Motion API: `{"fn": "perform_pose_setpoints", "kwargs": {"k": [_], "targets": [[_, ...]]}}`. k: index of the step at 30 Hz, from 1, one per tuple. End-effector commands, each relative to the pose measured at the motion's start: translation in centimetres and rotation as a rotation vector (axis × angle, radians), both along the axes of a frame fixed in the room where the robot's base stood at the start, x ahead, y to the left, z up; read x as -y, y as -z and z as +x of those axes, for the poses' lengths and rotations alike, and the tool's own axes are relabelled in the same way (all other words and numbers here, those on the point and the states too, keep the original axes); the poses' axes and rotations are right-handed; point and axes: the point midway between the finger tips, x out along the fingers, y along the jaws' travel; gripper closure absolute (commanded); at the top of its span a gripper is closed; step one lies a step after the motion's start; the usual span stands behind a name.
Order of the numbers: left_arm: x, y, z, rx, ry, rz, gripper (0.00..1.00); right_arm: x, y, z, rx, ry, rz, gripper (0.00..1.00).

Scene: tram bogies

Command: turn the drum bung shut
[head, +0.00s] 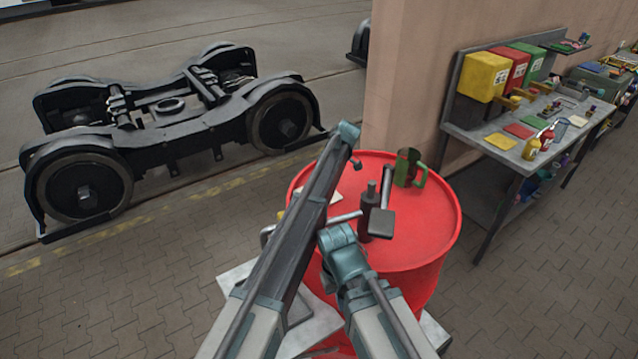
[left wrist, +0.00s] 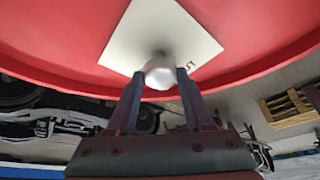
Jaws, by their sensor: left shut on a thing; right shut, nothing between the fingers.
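The silver round bung (left wrist: 160,74) sits over a pale card with dark lettering (left wrist: 128,42) on the red drum top (left wrist: 60,30) in the left wrist view. My left gripper (left wrist: 160,78) is shut on it, one finger on each side. In the head view the red drum (head: 425,240) stands upright in front of me; my left arm hides the bung and the left gripper there.
The dark bottle (head: 368,215) and a green mug (head: 410,168) stand on the drum. A pinkish wall (head: 410,80) rises behind it. A workbench (head: 510,160) with coloured bins is at the right. A bogie (head: 170,125) stands at the left; paved floor lies between.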

Motion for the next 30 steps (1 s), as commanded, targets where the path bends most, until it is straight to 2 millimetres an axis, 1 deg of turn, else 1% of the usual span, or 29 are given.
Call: {"fn": "perform_pose_setpoints", "kwargs": {"k": [7,18,19,23,24,30], "targets": [[0.06,0.01,0.06,0.000,-0.033,-0.002,1.00,0.00,0.00,0.00,0.000,0.000,0.000,1.00],[0.05,0.01,0.04,0.001,-0.036,-0.002,1.00,0.00,0.00,0.00,0.000,0.000,0.000,1.00],[0.05,0.01,0.04,0.001,-0.036,-0.002,0.45,0.00,0.00,0.00,0.000,0.000,0.000,1.00],[0.04,0.01,0.03,0.000,-0.035,-0.001,0.21,0.00,0.00,0.00,0.000,0.000,0.000,1.00],[0.04,0.01,0.03,0.000,-0.035,-0.001,0.19,0.00,0.00,0.00,0.000,0.000,0.000,1.00],[0.02,0.01,0.03,0.000,-0.035,-0.001,0.19,0.00,0.00,0.00,0.000,0.000,0.000,1.00]]}}
